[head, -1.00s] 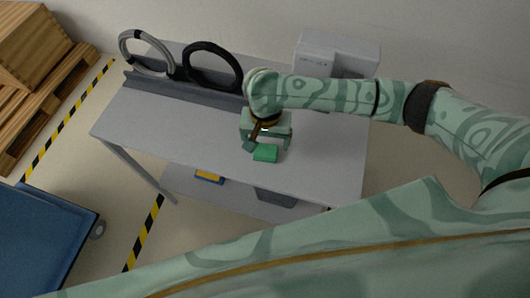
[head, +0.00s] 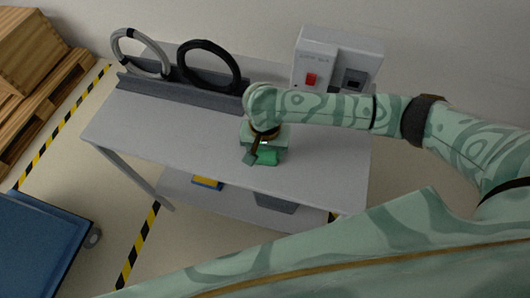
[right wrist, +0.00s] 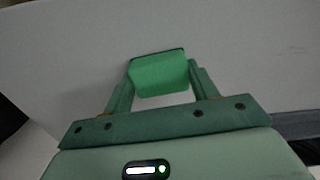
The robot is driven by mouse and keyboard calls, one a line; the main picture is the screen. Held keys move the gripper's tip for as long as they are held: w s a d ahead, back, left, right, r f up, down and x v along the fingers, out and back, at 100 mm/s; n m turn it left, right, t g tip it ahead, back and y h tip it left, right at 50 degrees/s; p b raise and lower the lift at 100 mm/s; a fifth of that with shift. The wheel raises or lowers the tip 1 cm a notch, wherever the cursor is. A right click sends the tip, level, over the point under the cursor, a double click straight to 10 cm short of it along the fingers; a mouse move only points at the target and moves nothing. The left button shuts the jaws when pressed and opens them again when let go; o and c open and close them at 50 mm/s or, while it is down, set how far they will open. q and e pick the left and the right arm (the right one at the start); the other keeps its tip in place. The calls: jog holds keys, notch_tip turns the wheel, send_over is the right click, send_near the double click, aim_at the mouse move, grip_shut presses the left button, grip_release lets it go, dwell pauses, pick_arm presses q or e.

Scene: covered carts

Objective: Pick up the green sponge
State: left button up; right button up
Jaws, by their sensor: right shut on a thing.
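The green sponge (head: 267,158) is a small green block at the front middle of the grey table (head: 190,135). My right gripper (head: 262,157) is over it, with its fingers down around the sponge. In the right wrist view the sponge (right wrist: 160,74) sits between the two fingertips of my right gripper (right wrist: 161,80), which are shut on its sides. I cannot tell whether the sponge touches the tabletop or is just off it. My left gripper is not in view.
Two hose rings, one grey (head: 140,52) and one black (head: 209,66), stand at the table's back. A white box with a red switch (head: 336,62) is at the back right. A blue cart (head: 40,240) is at lower left. The tabletop's left half is clear.

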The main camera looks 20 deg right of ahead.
aim_at(265, 152)
jog(key=shift+r+p, duration=0.5)
jog(key=shift+r, duration=0.1)
notch_tip(265, 152, up, 3)
jog(key=shift+f+p, duration=0.1)
jog(key=shift+p, duration=1.05)
jog(key=s+d+r+p, duration=0.4)
jog(key=s+r+p, duration=0.4)
jog(key=s, duration=0.5)
jog(key=shift+s+d+r, duration=0.2)
jog(key=shift+r, duration=0.3)
jog(key=shift+o, duration=0.3)
